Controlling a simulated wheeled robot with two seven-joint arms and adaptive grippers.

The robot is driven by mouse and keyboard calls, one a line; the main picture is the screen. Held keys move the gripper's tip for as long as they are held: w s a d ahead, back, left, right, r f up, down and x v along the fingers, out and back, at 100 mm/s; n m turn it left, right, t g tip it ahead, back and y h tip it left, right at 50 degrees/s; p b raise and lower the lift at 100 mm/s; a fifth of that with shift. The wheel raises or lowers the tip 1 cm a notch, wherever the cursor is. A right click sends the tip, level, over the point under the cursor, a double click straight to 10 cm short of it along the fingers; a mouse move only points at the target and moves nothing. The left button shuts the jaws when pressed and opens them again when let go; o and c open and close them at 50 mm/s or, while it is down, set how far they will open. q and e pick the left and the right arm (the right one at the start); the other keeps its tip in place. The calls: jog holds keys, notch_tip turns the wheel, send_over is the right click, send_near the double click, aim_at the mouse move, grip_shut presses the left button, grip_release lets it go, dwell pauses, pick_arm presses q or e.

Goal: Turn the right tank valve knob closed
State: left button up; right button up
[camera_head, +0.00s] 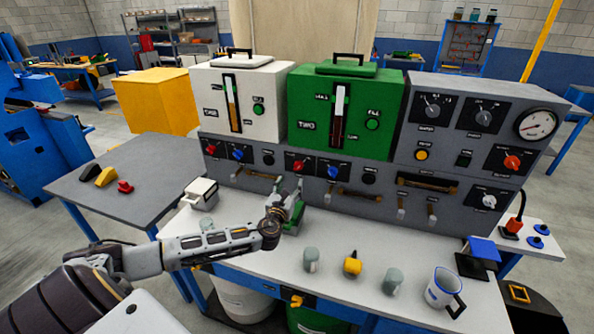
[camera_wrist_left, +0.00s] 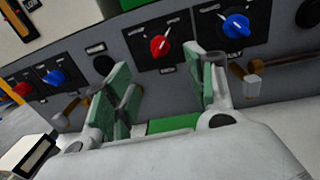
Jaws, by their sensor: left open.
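The right tank (camera_head: 345,110) is green and stands on the grey panel (camera_head: 385,208). Below it on the panel are a red knob (camera_head: 299,166) and a blue knob (camera_head: 334,171), each with a white pointer mark. In the left wrist view the red knob (camera_wrist_left: 160,46) is ahead between the fingers, and the blue knob (camera_wrist_left: 237,25) is to the upper right. My left gripper (camera_head: 288,194) is open and empty, in front of and below these knobs, apart from them. Its fingers also show in the wrist view (camera_wrist_left: 165,88). My right gripper is not in view.
A green box (camera_head: 294,222) sits under my gripper, and a white box (camera_head: 200,193) stands left. A white tank (camera_head: 222,105) has its own red knob (camera_head: 211,149) and blue knob (camera_head: 238,154). Handles jut from the panel. Cups and a mug (camera_head: 440,288) stand at front right.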

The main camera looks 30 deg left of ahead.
aim_at(297, 169)
pick_arm(q)
jog(key=shift+x, duration=5.8)
jog(key=shift+c, duration=0.5)
jog(key=c, duration=1)
